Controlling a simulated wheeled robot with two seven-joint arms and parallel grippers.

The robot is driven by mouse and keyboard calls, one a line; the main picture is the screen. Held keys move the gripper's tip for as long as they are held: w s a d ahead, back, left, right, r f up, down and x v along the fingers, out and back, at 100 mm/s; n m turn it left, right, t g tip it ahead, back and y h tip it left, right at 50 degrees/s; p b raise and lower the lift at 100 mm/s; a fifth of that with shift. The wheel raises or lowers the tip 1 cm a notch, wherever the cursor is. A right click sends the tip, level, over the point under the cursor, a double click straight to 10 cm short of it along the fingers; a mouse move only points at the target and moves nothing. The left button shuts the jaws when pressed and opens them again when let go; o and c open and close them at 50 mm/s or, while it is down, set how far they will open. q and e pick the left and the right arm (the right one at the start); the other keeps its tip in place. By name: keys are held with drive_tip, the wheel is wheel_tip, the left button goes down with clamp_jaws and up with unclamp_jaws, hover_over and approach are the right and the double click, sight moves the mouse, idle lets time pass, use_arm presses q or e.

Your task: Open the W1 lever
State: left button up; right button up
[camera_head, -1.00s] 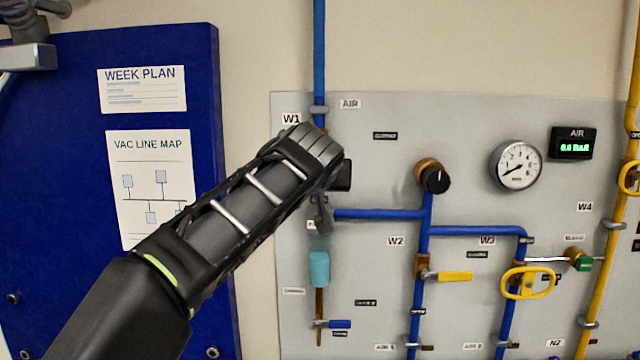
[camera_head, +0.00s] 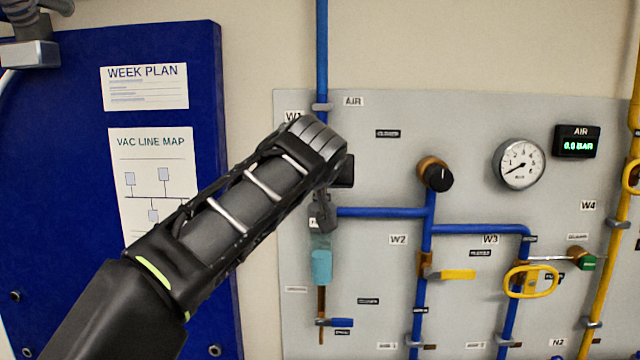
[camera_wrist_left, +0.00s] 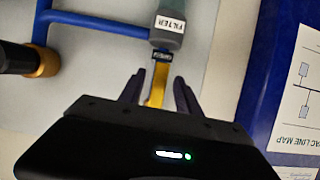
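The W1 label (camera_head: 293,116) is at the panel's upper left, partly covered by my left arm. In the head view, my left gripper is in front of the blue air pipe (camera_head: 321,55) just below this label, and its arm hides the valve there. In the left wrist view, a yellow lever (camera_wrist_left: 156,88) sits between the two fingers of my left gripper (camera_wrist_left: 160,92). The fingers are spread, with a visible gap beside the lever. The lever's near end is hidden by the gripper body. My right gripper is not in view.
The grey panel (camera_head: 380,280) carries a black knob (camera_head: 438,177), a round gauge (camera_head: 519,164), a display reading 0.0 BAR (camera_head: 577,141), a yellow W2 lever (camera_head: 458,275) and a yellow handwheel (camera_head: 530,282). A blue board (camera_head: 60,180) stands behind my arm.

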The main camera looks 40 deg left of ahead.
use_arm(q)
drive_tip(key=b+v, duration=0.1)
drive_tip(key=v, duration=0.5)
drive_tip(key=shift+s, duration=0.15)
drive_tip(key=shift+d, duration=0.1)
